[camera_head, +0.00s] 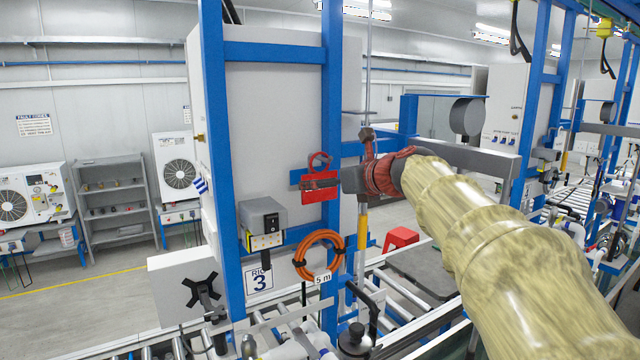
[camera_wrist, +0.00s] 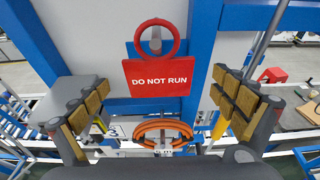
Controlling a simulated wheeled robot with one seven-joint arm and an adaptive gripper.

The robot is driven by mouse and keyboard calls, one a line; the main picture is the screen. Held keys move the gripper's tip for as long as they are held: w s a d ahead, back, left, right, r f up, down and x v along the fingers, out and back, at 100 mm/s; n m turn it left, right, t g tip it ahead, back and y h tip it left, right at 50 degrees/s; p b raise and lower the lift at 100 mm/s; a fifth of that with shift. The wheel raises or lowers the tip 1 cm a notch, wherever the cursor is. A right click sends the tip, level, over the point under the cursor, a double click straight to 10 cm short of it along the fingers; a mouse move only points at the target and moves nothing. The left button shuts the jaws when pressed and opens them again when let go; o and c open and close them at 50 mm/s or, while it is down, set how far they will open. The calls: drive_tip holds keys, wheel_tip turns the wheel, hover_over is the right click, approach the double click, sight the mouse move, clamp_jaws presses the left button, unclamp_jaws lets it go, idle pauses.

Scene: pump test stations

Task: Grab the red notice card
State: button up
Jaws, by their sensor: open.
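The red notice card (camera_wrist: 157,79) reads "DO NOT RUN" and has a red ring (camera_wrist: 157,38) at its top. It hangs in front of the blue frame, upright, and sits between my fingers in the wrist view, a little beyond their tips. My gripper (camera_wrist: 163,106) is open, one finger to each side, with clear space between each finger and the card. In the head view the card (camera_head: 320,190) hangs on a blue crossbar, just left of my gripper (camera_head: 338,180), whose fingertips are partly hidden there.
A coiled orange hose (camera_head: 319,256) hangs below the card. A grey switch box (camera_head: 262,216) is mounted to the left, above a "RIG 3" label (camera_head: 260,280). A red stool (camera_head: 401,238) stands behind, to the right.

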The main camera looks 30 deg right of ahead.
sight(320, 201)
drive_tip(key=p+x, duration=0.1)
drive_tip(key=x, duration=0.3)
drive_tip(key=shift+w+f, duration=0.2)
drive_tip(key=shift+w, duration=0.15)
drive_tip(key=shift+s+r, duration=0.1)
drive_tip(key=shift+s, duration=0.1)
drive_tip(key=shift+w, duration=0.1)
drive_tip(key=c, duration=1.3)
drive_tip(key=shift+o, duration=0.2)
